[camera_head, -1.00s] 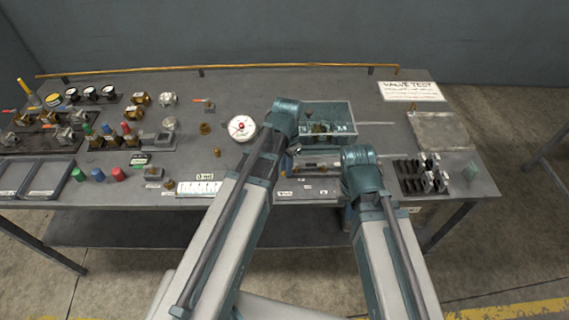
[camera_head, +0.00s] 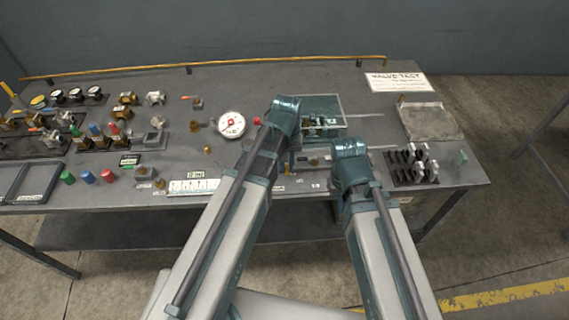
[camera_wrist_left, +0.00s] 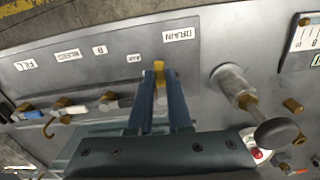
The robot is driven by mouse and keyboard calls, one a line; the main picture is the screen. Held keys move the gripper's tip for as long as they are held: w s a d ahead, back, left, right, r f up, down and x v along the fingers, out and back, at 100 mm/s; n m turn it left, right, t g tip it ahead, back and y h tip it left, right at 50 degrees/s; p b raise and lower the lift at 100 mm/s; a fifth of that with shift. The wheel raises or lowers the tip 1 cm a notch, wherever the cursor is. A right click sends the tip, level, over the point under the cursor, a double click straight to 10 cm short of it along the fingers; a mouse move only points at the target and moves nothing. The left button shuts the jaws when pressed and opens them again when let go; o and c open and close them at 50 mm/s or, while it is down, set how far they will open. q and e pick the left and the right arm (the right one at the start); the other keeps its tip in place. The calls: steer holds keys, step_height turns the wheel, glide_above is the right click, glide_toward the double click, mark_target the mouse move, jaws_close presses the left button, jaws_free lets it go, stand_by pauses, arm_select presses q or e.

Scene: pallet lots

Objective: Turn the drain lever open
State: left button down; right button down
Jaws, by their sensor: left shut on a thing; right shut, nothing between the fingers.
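In the left wrist view, my left gripper (camera_wrist_left: 158,92) is shut on a yellow lever tip (camera_wrist_left: 158,68) on the valve panel. The DRAIN label (camera_wrist_left: 178,33) is on the plate just beyond it, slightly right. The lever's lower part is hidden between the fingers, so its exact turn angle cannot be told. In the head view my left arm's end covers the panel, and the left gripper is hidden behind it. My right arm stands right of it; its fingers are hidden.
A silver-and-brass fitting (camera_wrist_left: 232,86) stands close on the right.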

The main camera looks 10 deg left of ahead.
arm_select(q)
steer(key=shift+d+n, duration=0.15)
steer(key=shift+n, duration=0.35)
steer(key=c, duration=0.8)
jaws_free()
steer(key=shift+c, duration=0.2)
steer(key=shift+r, duration=0.15)
step_height(320, 180, up, 14)
steer(key=p, duration=1.4)
steer(key=shift+f, duration=0.2)
steer(key=shift+f, duration=0.1)
